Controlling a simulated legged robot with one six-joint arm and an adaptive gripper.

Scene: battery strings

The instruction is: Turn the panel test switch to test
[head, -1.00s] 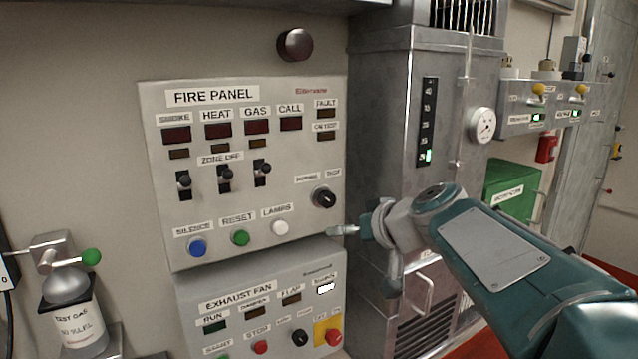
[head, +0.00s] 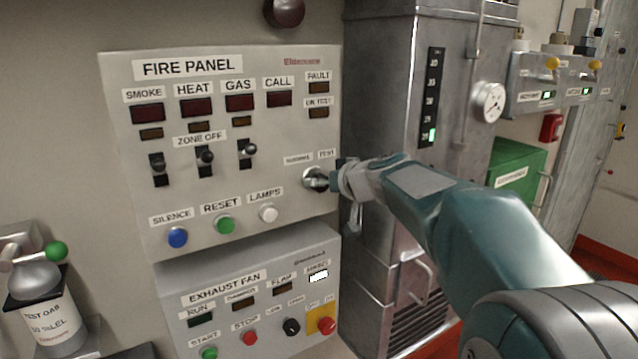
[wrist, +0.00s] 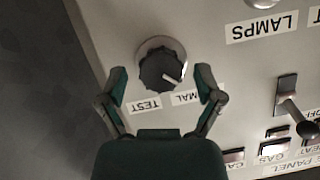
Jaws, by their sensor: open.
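The test switch is a round black knob (wrist: 160,68) in a pale ring on the fire panel (head: 120,90). In the wrist view, its white mark points down and right, towards the partly covered NORMAL label (wrist: 186,97); the TEST label (wrist: 145,104) is beside it on the left. In the head view, the switch (head: 314,178) is partly hidden by my gripper (head: 330,180). In the wrist view, my gripper (wrist: 161,75) is open, with one finger on each side of the knob. Both fingers look apart from it.
Zone-off toggles (head: 204,158) and the lamps button (head: 268,213) are left of the switch. The exhaust fan panel (head: 170,310) is below. A grey metal cabinet (head: 385,130) stands close on the right, behind my arm.

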